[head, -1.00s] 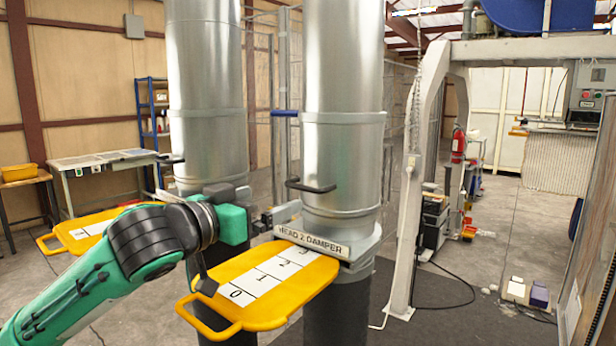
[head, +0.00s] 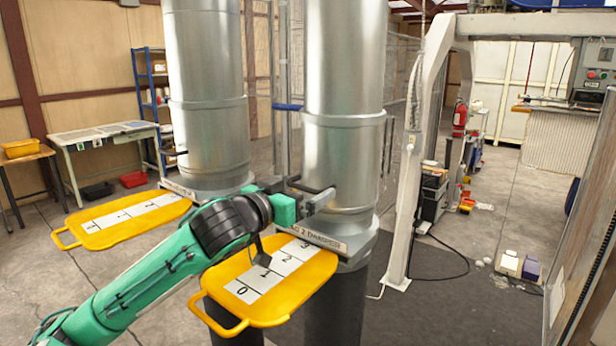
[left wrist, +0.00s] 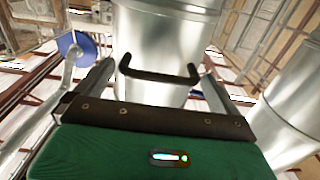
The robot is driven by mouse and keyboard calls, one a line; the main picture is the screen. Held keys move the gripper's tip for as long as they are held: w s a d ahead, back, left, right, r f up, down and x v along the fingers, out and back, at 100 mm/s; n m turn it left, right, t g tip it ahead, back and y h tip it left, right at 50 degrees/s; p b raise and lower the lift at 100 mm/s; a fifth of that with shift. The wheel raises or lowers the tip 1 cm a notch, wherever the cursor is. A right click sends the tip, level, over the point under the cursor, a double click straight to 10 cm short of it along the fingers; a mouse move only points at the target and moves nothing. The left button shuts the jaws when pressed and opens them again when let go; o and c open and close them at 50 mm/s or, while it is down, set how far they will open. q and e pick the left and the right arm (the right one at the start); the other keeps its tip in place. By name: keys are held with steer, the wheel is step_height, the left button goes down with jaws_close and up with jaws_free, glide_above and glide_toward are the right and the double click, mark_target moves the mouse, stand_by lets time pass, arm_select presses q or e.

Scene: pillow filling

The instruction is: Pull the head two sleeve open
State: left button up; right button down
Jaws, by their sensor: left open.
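The head two sleeve (head: 343,160) is the silver collar on the right-hand metal pipe, above the partly covered "2 Damper" label (head: 312,240). Its black bar handle (head: 310,186) sticks out at the front left. My left gripper (head: 325,198) is at this handle, close to the sleeve, with part of it hidden by the arm. In the left wrist view the black handle (left wrist: 160,76) lies between the spread fingers of my left gripper (left wrist: 158,74), with gaps at both sides. I cannot tell whether they touch. My right gripper is not in view.
A yellow damper plate (head: 215,318) with a number scale juts out below my left arm. A second pipe (head: 205,100) with its own yellow plate (head: 75,240) stands to the left. A white frame post (head: 402,210) stands right of the sleeve.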

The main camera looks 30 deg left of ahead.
mark_target(314, 169)
arm_select(q)
steer(key=shift+w+d+p, duration=0.1)
steer(key=shift+w+p, duration=0.3)
steer(key=shift+w, duration=1.05)
steer(key=shift+c, duration=0.4)
